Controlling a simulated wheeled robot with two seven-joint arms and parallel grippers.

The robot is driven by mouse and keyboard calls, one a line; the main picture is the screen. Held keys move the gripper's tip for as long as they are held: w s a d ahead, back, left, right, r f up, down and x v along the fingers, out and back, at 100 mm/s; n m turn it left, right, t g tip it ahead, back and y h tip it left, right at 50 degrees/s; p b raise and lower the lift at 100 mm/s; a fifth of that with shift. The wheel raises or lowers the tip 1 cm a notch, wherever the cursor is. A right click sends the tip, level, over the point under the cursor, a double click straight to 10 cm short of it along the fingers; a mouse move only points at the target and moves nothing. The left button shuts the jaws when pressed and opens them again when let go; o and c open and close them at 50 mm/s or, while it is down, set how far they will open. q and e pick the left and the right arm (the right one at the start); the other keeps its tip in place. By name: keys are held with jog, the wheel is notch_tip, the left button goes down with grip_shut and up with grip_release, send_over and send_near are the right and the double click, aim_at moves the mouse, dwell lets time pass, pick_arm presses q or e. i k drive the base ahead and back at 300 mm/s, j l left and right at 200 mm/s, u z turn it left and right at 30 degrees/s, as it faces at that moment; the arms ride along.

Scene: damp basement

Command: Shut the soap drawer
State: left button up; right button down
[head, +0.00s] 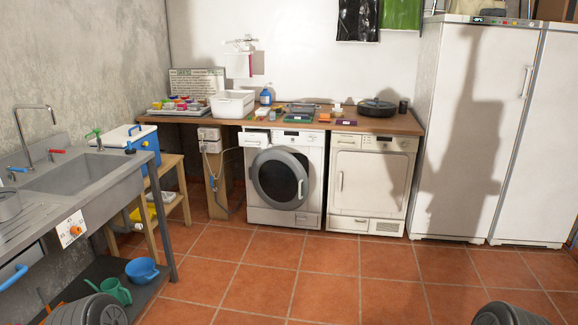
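The washing machine (312,163) stands under the wooden worktop, with its grey-rimmed round door (280,178) on the front. The soap drawer (253,140) is at the top left of its front. The drawer looks pulled out a little from the panel, but it is small here and I cannot tell how far. Neither gripper is in view. Only dark rounded parts of my arms show at the bottom edge, far from the machine.
A dryer (368,186) stands right of the washer, then a tall white fridge (470,140). A steel sink unit (80,190) and a wooden stand with a blue-and-white cooler (134,140) are on the left. The tiled floor (290,285) in front is clear.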

aim_at(254, 139)
jog(key=i, duration=2.55)
jog(key=i+l+u, duration=0.2)
jog(key=i+u, duration=0.25)
jog(key=i, duration=0.3)
jog(key=i+l+u, duration=0.5)
jog(key=i, duration=0.2)
jog(key=i+l+u, duration=0.45)
jog(key=i+l, duration=0.2)
